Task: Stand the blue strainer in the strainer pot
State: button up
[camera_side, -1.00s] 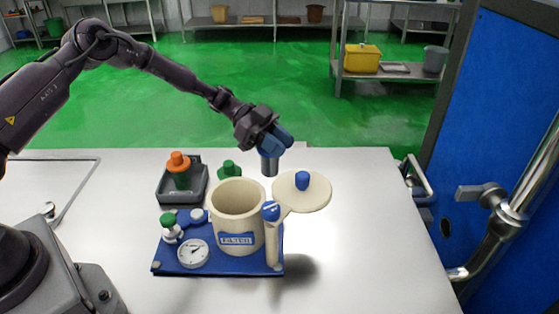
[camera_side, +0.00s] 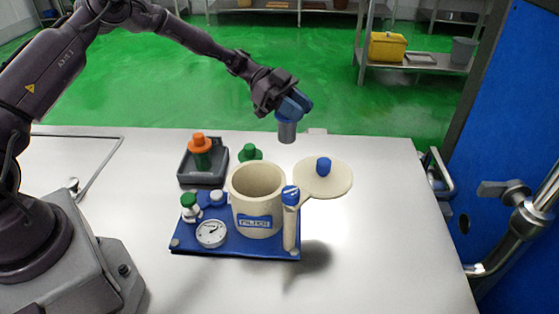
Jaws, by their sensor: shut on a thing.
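My gripper (camera_side: 286,100) is shut on the blue strainer (camera_side: 287,131), a blue top piece with a short grey cylinder below. The strainer hangs upright in the air, above and a little right of the strainer pot in the picture. The strainer and pot are apart. The pot's inside is only partly visible. A cream round lid (camera_side: 338,182) with a blue knob is swung out to the pot's right, beside a blue-capped post (camera_side: 290,220).
The pot stands on a blue base plate (camera_side: 190,243) with a dial (camera_side: 211,234) and a green-topped valve (camera_side: 189,207). A grey tray (camera_side: 188,178) with an orange-topped green piece (camera_side: 200,150) and a green piece (camera_side: 250,152) stand behind. The table's right side is clear.

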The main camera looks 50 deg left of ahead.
jog(key=r, duration=0.1)
jog(key=s+r, duration=0.1)
jog(key=s+a+r, duration=0.1)
jog(key=r, duration=0.1)
jog(key=shift+s, duration=0.25)
jog(key=s+d+r+m+g, duration=0.1)
jog(key=s+d+r, duration=0.1)
jog(key=s+d, duration=0.9)
notch_tip(320, 180, down, 11)
jog(key=s+a, duration=0.2)
jog(key=shift+f, duration=0.3)
